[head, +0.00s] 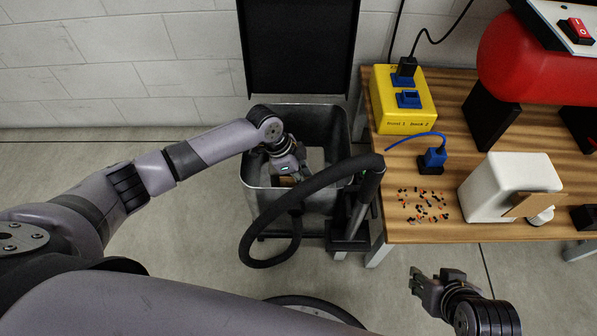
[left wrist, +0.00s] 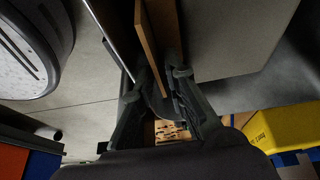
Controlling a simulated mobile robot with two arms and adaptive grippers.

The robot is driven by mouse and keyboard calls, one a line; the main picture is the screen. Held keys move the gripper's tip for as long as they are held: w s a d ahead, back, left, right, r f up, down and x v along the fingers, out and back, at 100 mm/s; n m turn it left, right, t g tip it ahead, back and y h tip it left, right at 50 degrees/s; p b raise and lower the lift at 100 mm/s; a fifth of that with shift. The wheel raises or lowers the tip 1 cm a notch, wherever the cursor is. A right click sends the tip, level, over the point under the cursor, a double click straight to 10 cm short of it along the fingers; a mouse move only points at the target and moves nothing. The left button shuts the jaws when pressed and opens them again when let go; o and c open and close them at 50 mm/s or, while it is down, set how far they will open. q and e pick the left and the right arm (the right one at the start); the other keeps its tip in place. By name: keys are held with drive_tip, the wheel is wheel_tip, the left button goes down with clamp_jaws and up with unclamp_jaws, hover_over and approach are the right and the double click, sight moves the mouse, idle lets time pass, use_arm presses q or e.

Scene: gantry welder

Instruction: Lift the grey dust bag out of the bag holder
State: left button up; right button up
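My left gripper (head: 288,172) reaches down into the open metal bin (head: 258,182) of the dust unit. In the left wrist view, its fingers (left wrist: 158,90) stand apart on either side of a thin brown plate (left wrist: 148,45). The plate lies between the fingers with a visible gap on the left. A broad grey face beside it looks like the grey dust bag (left wrist: 235,35). In the head view, the arm and gripper hide most of the bag, and the holder cannot be made out clearly. My right gripper (head: 436,282) is empty, fingers apart, over the floor.
The bin's black lid (head: 298,45) is raised. A black hose (head: 305,187) loops across its front.

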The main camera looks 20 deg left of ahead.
use_arm(q)
drive_tip(key=shift+d+f, duration=0.1)
drive_tip(key=shift+f, duration=0.05)
use_arm(e)
drive_tip(key=shift+w+a+r, duration=0.1)
drive_tip(key=shift+w, duration=0.15)
use_arm(q)
drive_tip(key=shift+c, duration=0.4)
clamp_jaws()
drive_tip(key=shift+w, duration=0.1)
use_arm(e)
drive_tip(key=shift+s, duration=0.1)
use_arm(q)
drive_tip(key=shift+r, duration=0.3)
use_arm(e)
drive_tip(key=shift+s, duration=0.25)
